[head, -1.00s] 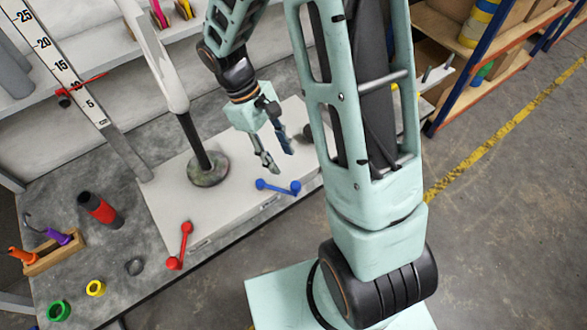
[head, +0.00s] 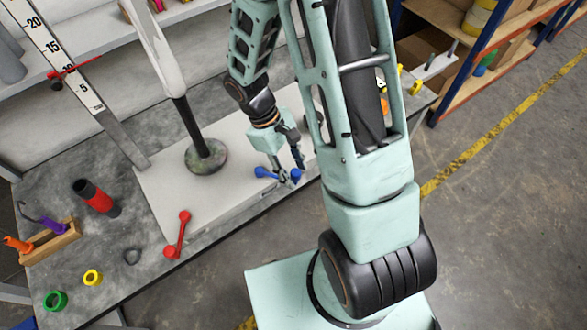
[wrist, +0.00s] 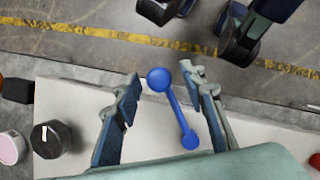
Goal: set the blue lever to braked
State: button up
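The blue lever (head: 266,173) is on the front side of the white base plate (head: 215,205); it is a short bar with a ball at each end. My gripper (head: 287,178) is low over it and hides part of it. In the wrist view my gripper (wrist: 162,75) is open, with the blue lever (wrist: 177,112) lying between its fingers. The right finger is very close to the bar; I cannot tell if it touches. The left finger is clear of it. I can read no braked marking.
A red lever (head: 178,235) is on the same plate to the left. A red-black cylinder (head: 97,198), green ring (head: 55,300) and yellow ring (head: 92,277) are on the left of the bench. Open floor lies in front.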

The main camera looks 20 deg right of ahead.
grip_shut()
dwell(0.4)
jog(key=s+a+m+y+p, duration=0.1)
jog(key=s+a+m+y, duration=0.2)
jog(key=a+m, duration=0.8)
jog(key=shift+s+m+g+y+p, duration=0.2)
jog(key=shift+m+g+y+p, duration=0.15)
jog(key=shift+m+y, duration=0.95)
jog(key=shift+m+h, duration=0.3)
grip_release()
jog(key=v, duration=1.2)
